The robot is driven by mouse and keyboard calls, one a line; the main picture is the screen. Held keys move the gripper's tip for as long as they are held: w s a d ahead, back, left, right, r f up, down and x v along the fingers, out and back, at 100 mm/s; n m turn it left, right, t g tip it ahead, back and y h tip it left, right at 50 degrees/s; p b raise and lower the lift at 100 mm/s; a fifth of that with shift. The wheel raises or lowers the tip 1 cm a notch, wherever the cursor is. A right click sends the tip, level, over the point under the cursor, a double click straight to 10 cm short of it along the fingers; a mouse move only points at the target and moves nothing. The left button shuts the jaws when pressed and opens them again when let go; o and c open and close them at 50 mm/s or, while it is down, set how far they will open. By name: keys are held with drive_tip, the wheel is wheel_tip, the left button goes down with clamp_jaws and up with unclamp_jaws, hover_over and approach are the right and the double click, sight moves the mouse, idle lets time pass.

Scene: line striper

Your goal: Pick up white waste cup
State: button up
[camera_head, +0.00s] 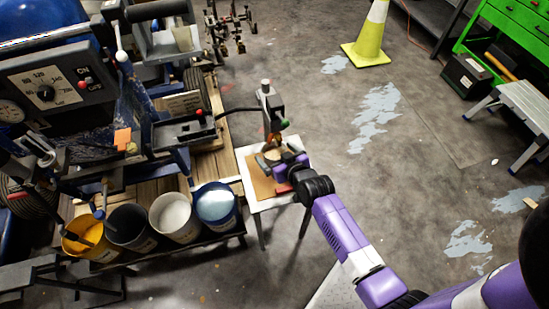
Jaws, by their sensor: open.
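My purple arm reaches from the lower right to a small white table (246,180) with a brown board (261,185) on it. My gripper (272,160) is over this board and its jaws are apart. A small pale round thing (274,154) shows at the jaws, under the upright grey device; it may be the white waste cup, but it is too small and too covered to be sure. I cannot tell whether the jaws touch it.
The grey upright device (268,102) stands close behind my gripper. A yellow bucket (82,240), dark bucket (132,228), white bucket (174,217) and blue bucket (216,206) stand left of the table, beside the machine.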

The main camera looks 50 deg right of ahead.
sight(270, 146)
drive_tip(key=x, duration=0.5)
drive_tip(key=shift+d, duration=0.15)
drive_tip(key=c, duration=2)
drive_tip(key=shift+r, duration=0.1)
drive_tip(key=shift+c, duration=0.5)
